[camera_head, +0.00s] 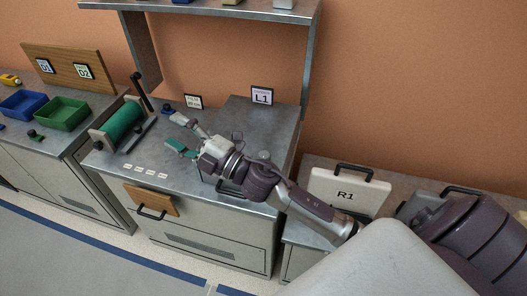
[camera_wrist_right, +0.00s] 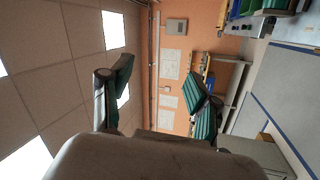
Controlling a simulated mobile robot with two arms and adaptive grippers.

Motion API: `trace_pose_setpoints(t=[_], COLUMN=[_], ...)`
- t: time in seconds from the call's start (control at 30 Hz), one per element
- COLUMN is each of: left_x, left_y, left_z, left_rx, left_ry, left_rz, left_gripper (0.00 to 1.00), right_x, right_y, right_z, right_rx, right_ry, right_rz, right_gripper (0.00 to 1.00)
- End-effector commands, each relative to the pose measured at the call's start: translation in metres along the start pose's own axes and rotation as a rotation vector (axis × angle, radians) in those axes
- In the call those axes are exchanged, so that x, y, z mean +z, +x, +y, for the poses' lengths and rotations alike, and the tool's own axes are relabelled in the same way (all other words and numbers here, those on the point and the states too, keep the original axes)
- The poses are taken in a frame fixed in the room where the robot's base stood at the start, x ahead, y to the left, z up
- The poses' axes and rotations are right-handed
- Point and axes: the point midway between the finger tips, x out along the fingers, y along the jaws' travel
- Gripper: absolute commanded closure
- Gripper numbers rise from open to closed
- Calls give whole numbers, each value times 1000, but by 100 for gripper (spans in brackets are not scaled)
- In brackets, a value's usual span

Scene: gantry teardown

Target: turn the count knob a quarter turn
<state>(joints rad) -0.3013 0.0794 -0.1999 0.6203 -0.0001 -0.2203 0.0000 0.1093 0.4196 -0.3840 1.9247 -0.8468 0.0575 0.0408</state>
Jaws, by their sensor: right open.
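My right gripper (camera_head: 179,133) is above the middle metal bench (camera_head: 110,168), with its teal fingertips apart and nothing between them. The right wrist view also shows my right gripper (camera_wrist_right: 160,92) with its two teal pads wide apart. I cannot make out the count knob for certain. A small dark piece (camera_head: 237,135) shows just behind my right wrist, on or near the grey box front, but its shape is too small to tell. My right arm hides part of the bench and box there. My left gripper is not in view.
A green roller (camera_head: 122,123) with a dark upright lever (camera_head: 141,90) stands left of my gripper. An L1 sign (camera_head: 262,96) stands on the grey raised box. A wooden drawer front (camera_head: 151,199) is below. A white R1 panel (camera_head: 345,193) is at right.

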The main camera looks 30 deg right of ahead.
Motion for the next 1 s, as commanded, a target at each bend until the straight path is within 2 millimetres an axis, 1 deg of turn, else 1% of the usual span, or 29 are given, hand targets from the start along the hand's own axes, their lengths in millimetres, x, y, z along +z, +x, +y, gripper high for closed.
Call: trace_pose_setpoints(t=[0.03, 0.1, 0.13, 0.2, 0.27, 0.3, 0.37, 0.4, 0.47, 0.5, 0.57, 0.6, 0.7, 0.8, 0.83, 0.93, 1.0], left_x=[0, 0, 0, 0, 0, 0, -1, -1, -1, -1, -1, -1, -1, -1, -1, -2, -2], left_y=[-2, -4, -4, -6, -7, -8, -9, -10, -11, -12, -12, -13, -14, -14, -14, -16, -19], left_z=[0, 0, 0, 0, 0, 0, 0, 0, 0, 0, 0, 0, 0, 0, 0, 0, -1], left_rx=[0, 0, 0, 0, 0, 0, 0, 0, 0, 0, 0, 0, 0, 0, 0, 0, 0], left_ry=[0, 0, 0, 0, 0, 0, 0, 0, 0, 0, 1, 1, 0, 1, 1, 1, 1], left_rz=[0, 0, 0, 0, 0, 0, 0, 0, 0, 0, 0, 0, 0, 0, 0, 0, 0], left_gripper=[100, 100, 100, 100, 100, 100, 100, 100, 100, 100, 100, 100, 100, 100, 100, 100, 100], right_x=[-22, -51, -59, -69, -64, -54, -29, -7, 29, 54, 87, 105, 138, 153, 155, 159, 161], right_y=[13, 19, 18, 11, 0, -10, -26, -39, -59, -72, -91, -103, -126, -139, -142, -146, -149], right_z=[9, 7, 3, -11, -25, -33, -41, -42, -36, -28, -10, 3, 33, 51, 54, 52, 45], right_rx=[-17, -72, -107, -213, -334, -431, -596, -721, -915, -1046, -1233, -1342, -1558, -1677, -1696, -1720, -1718], right_ry=[-132, -313, -391, -566, -711, -802, -928, -1000, -1090, -1134, -1176, -1190, -1195, -1185, -1182, -1175, -1173], right_rz=[156, 373, 461, 653, 799, 886, 996, 1055, 1118, 1141, 1158, 1158, 1138, 1119, 1116, 1115, 1117], right_gripper=[39, 39, 39, 39, 39, 39, 39, 39, 39, 39, 39, 39, 39, 39, 39, 39, 39])
